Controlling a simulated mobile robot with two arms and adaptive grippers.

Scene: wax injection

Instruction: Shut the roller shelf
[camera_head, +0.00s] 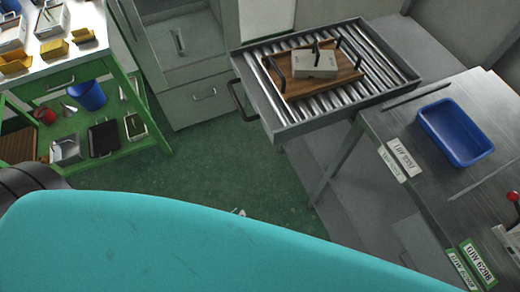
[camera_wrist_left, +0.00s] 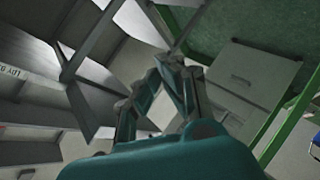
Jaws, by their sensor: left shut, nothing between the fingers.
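The roller shelf (camera_head: 350,112) is a grey tray with a bed of metal rollers, at the upper middle right of the head view. It stands out to the left of the steel worktable, over the green floor. Its dark handle (camera_head: 239,101) is on the left end. A wooden board (camera_head: 295,90) lies on the rollers with a pale block (camera_head: 316,64) on it. My left gripper (camera_wrist_left: 163,65) is shut and empty in the left wrist view. In the head view my teal arm hides most of it. My right gripper is not in view.
The steel worktable (camera_head: 400,125) at the right holds a blue tray (camera_head: 455,132) and labels. A green workbench (camera_head: 70,75) with bins stands at the upper left. A grey drawer cabinet (camera_head: 203,95) is behind.

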